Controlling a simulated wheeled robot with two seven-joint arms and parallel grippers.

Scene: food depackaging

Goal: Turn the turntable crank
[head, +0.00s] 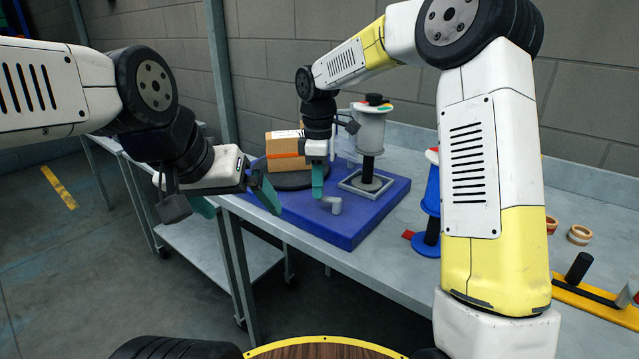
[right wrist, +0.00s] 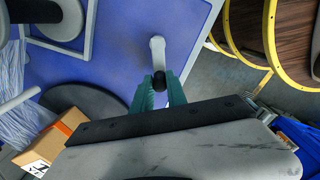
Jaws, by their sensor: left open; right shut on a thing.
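The turntable is a dark round disc (head: 290,181) on a blue base (head: 350,226), with a cardboard box (head: 286,150) on it. In the right wrist view the disc (right wrist: 88,101) and box (right wrist: 48,146) show at the left. The crank is a pale grey arm (right wrist: 157,50) with a black knob (right wrist: 159,81); its grey end (head: 334,205) shows beside my right gripper in the head view. My right gripper (head: 317,192) points down over the base; in its wrist view its teal fingers (right wrist: 160,92) are shut on the knob. My left gripper (head: 236,204) is open and empty, left of the base.
A spool of clear film (head: 370,132) stands on a post behind the crank. A blue spool (head: 430,205), tape rolls (head: 579,235) and a yellow tool (head: 595,306) lie to the right on the grey table (head: 385,262). A round wooden top with yellow rim (head: 330,347) is at the front.

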